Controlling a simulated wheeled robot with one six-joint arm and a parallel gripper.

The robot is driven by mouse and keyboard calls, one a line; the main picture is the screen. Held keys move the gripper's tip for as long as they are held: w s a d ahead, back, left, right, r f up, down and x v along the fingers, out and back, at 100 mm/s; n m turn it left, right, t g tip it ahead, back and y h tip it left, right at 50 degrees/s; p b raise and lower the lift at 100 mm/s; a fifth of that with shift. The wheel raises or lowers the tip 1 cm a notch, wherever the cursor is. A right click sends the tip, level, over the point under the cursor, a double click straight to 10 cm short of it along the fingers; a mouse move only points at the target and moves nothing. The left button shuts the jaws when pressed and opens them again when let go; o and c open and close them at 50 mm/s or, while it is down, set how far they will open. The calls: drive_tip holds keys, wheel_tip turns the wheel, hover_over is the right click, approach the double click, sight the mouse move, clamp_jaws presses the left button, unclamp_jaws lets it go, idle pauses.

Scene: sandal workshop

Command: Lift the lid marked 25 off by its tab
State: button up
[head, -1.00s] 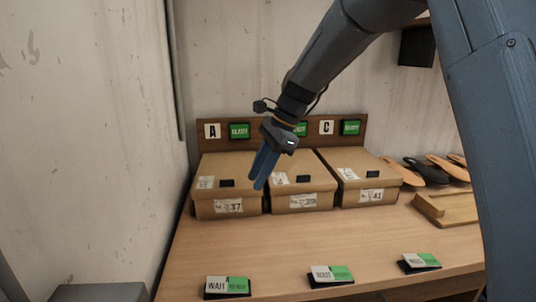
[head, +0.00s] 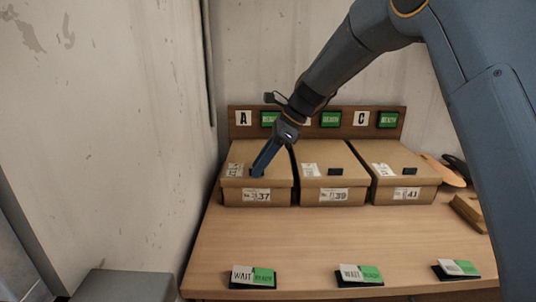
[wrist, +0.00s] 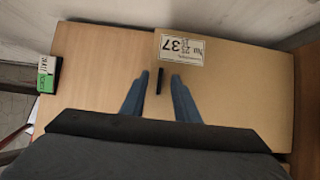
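Three lidded cardboard boxes stand in a row, with front labels reading 37 (head: 256,196), 39 (head: 333,195) and 41 (head: 406,194). My gripper (head: 257,170) is over the tab of the left box, marked 37. In the wrist view my gripper (wrist: 160,76) is open, with a finger on each side of the dark tab (wrist: 159,81) and gaps between. The 37 label shows there too.
A board with A and C signs and green READY panels (head: 388,119) stands behind the boxes. Several white-and-green WAIT/READY signs (head: 253,277) line the bench's front edge. The bench (head: 310,235) between is clear. Sandal soles (head: 443,168) lie at right; a wall stands close at left.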

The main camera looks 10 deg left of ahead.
drive_tip(key=shift+f, duration=0.15)
drive_tip(key=shift+c, duration=0.4)
clamp_jaws()
drive_tip(key=shift+r+p, duration=1.05)
drive_tip(key=shift+r, duration=0.1)
drive_tip(key=shift+s+r+p, duration=0.25)
drive_tip(key=shift+r+p, duration=0.8)
drive_tip(key=shift+r, duration=0.05)
drive_tip(key=shift+s, duration=0.1)
